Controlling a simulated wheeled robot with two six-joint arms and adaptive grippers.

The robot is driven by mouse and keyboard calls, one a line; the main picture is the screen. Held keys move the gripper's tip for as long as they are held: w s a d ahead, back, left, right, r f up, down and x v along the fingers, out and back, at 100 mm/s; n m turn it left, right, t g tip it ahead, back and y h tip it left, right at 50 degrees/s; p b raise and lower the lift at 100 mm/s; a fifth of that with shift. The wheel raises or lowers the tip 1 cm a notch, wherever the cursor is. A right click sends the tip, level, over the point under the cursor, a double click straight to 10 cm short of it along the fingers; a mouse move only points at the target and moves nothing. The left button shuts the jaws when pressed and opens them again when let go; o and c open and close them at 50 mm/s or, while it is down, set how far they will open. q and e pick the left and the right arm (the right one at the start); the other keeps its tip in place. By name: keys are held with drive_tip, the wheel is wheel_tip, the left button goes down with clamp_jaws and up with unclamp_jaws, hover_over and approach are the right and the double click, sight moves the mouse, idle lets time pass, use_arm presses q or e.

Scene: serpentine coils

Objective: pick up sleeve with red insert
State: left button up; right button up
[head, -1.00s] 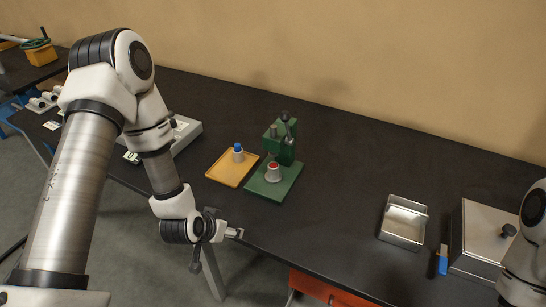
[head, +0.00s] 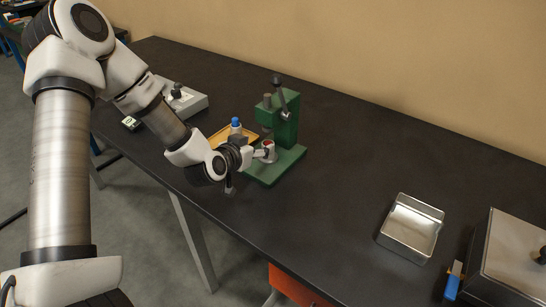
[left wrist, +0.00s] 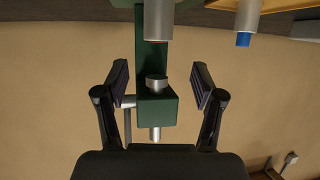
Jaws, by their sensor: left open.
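The grey sleeve with red insert (head: 269,154) stands upright on the base of a green press (head: 284,126). In the left wrist view, which looks upside down, the sleeve (left wrist: 158,20) shows at the top with its red end toward the picture's middle. My left gripper (head: 259,154) is open and lies level, its tips right at the sleeve in the head view. In the left wrist view its two fingers (left wrist: 160,68) are spread, with the sleeve centred ahead of the gap. I cannot tell whether a finger touches it. My right gripper is out of view.
A sleeve with a blue insert (head: 236,126) stands on a yellow tray (head: 252,137) just left of the press. The press head and lever (head: 280,97) rise behind the sleeve. An empty metal tray (head: 412,228) lies at right, with free table between.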

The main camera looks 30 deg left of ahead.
sight(268, 143)
use_arm(q)
drive_tip(key=p+x, duration=0.1)
drive_tip(key=x, duration=0.5)
drive_tip(key=shift+w+f, duration=0.2)
drive_tip(key=shift+w, duration=0.1)
drive_tip(key=shift+w+d+f, duration=0.15)
drive_tip(key=shift+w, duration=0.15)
drive_tip(key=shift+s, duration=0.1)
clamp_jaws()
